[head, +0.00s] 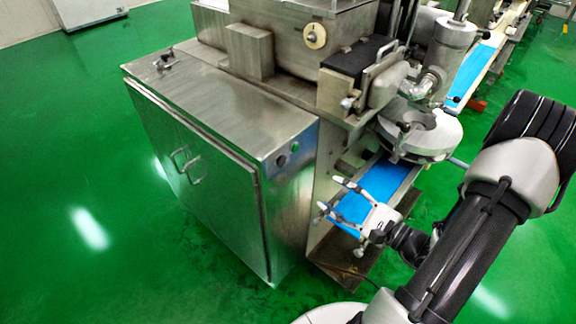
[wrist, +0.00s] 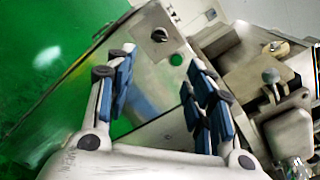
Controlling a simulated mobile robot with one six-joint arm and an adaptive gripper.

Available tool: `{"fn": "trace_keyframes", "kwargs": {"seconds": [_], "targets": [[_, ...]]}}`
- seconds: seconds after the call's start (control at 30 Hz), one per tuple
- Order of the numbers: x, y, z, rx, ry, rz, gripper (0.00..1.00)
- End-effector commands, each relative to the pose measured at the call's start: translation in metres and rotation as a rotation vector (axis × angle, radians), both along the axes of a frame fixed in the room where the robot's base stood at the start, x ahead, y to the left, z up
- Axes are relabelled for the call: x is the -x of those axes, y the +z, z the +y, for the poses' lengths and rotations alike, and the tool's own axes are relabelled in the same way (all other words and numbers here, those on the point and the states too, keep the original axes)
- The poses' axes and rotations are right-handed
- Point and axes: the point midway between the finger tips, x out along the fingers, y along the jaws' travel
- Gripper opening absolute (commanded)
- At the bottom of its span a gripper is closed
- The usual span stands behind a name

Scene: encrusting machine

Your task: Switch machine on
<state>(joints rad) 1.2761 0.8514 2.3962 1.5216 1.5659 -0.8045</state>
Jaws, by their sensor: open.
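The encrusting machine's steel cabinet (head: 215,150) stands left of my gripper in the head view. Its narrow end face carries a dark rotary switch (head: 282,160) and a green button (head: 295,146). In the wrist view the switch (wrist: 159,35) and green button (wrist: 177,59) show ahead, between and beyond the fingers. My gripper (head: 331,193) is open and empty, with its fingers pointing toward this end face. In the wrist view its blue-padded fingers (wrist: 160,68) are spread wide. It is apart from the switch and button.
A blue conveyor belt (head: 385,182) runs under the round machine head (head: 425,135) beside my gripper. Metal blocks and a ball-ended lever (wrist: 270,76) lie to the right in the wrist view. Green floor (head: 80,170) is clear left of the cabinet.

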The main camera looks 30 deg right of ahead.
Motion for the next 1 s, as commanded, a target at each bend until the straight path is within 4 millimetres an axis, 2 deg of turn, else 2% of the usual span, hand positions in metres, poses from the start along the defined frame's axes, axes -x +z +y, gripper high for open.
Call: {"fn": "trace_keyframes", "kwargs": {"seconds": [0.4, 0.6, 0.8, 1.0], "targets": [[-0.085, -0.001, 0.034, 0.002, 0.011, -0.001, 0.48], [-0.120, 0.000, 0.047, 0.001, 0.010, -0.001, 0.48], [-0.141, 0.000, 0.053, 0.001, 0.006, 0.001, 0.48], [-0.145, 0.000, 0.054, 0.000, 0.004, 0.000, 0.48]]}}
